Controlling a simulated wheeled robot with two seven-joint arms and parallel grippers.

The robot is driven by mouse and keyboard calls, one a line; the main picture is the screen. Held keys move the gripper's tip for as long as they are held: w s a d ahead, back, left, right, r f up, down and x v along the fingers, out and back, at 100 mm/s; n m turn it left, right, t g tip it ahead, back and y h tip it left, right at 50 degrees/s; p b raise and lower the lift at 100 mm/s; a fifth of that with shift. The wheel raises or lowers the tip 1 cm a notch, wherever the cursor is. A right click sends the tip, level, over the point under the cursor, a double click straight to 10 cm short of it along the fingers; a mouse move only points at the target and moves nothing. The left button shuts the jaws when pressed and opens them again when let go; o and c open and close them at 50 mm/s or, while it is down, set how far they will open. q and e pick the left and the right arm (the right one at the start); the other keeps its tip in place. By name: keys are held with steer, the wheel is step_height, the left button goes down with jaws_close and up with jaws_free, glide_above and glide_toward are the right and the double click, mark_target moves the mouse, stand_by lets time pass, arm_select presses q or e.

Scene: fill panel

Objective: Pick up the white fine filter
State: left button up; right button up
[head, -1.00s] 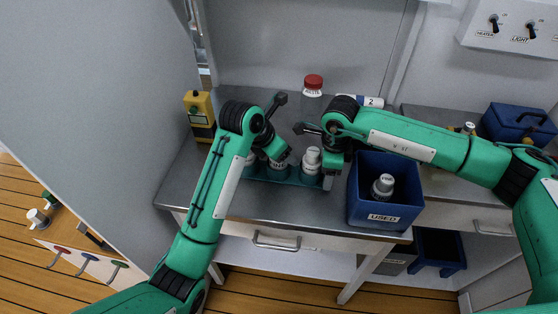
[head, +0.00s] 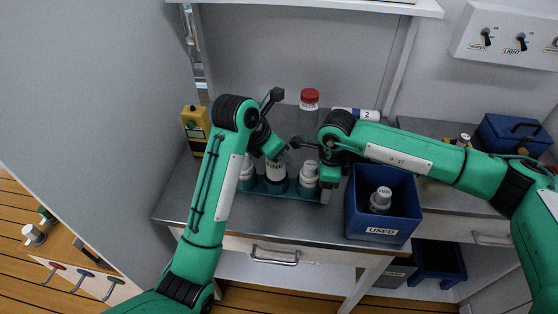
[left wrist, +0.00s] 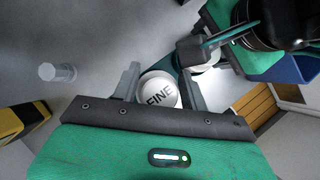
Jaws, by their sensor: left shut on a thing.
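The white fine filter (left wrist: 159,92) sits between the two fingers of my left gripper in the left wrist view, with "FINE" on its top. In the head view this filter (head: 276,171) is at the middle of the teal rack (head: 262,187), and my left gripper (head: 281,155) is shut on it from above. Whether its bottom is clear of the rack is hard to tell. My right gripper (head: 328,181) is beside the right white filter (head: 309,174); its fingers are not clear enough to judge.
Another white filter (head: 247,173) stands at the rack's left. A blue bin marked USED (head: 382,232) holds a white filter (head: 380,200). A yellow device (head: 195,130) stands at left.

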arm_select(q)
step_height(320, 180, up, 2)
steer(key=shift+r, duration=0.1)
steer(key=s+a, duration=1)
steer(key=a, duration=0.5)
steer(key=shift+s, duration=0.1)
arm_select(e)
steer(key=o, duration=1.1)
steer(key=shift+o, duration=0.2)
steer(key=shift+r, duration=0.1)
step_height(320, 180, up, 12)
